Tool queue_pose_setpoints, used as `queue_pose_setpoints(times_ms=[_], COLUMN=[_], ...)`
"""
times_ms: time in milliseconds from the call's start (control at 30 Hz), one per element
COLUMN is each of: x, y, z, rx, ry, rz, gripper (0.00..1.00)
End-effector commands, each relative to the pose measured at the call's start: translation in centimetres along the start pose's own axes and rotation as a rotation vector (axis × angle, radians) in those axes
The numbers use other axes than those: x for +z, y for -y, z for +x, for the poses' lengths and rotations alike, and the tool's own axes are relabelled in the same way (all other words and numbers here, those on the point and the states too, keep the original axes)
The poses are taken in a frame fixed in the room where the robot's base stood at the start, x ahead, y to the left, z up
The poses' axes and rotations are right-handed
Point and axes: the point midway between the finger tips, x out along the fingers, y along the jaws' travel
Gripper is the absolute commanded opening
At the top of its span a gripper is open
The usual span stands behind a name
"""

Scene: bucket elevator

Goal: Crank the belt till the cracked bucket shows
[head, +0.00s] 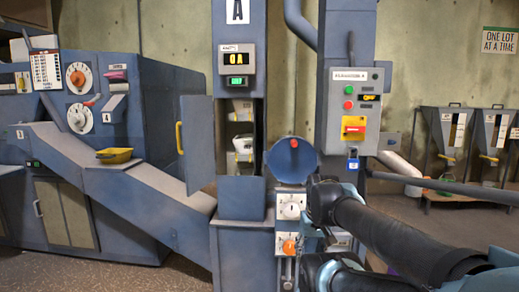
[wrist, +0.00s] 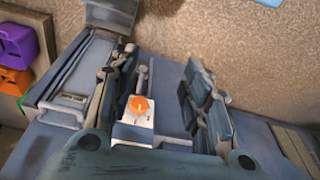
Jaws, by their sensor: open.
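The blue elevator column has an open hatch in which pale buckets show, an upper one (head: 242,108) and a lower one (head: 243,148). They are too small to tell whether either is cracked. A blue round disc (head: 291,162) with a small red spot, possibly the crank wheel, is right of the hatch. My gripper (wrist: 163,100) is open, with its fingers apart and nothing between them. An orange knob (wrist: 140,105) on a white plate shows beyond the fingers; an orange knob (head: 289,246) is also low on the column in the head view.
The hatch door (head: 198,143) stands open to the left. A control box (head: 354,112) with buttons and a yellow-red switch hangs right. A sloping chute (head: 125,178) runs down to the column, with a yellow scoop (head: 114,155) on it. Hoppers (head: 450,135) stand far right.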

Motion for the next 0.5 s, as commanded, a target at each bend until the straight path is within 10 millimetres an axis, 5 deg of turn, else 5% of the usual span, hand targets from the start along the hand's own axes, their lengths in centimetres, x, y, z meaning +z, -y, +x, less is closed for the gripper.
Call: queue_pose_setpoints(times_ms=[267, 500], x=[-8.0, -16.9], y=[4.0, 3.6], z=[-5.5, -14.4], rx=[-0.288, -0.513], ry=[-0.233, -0.544], rz=[0.182, 0.411], gripper=[0.44, 0.44])
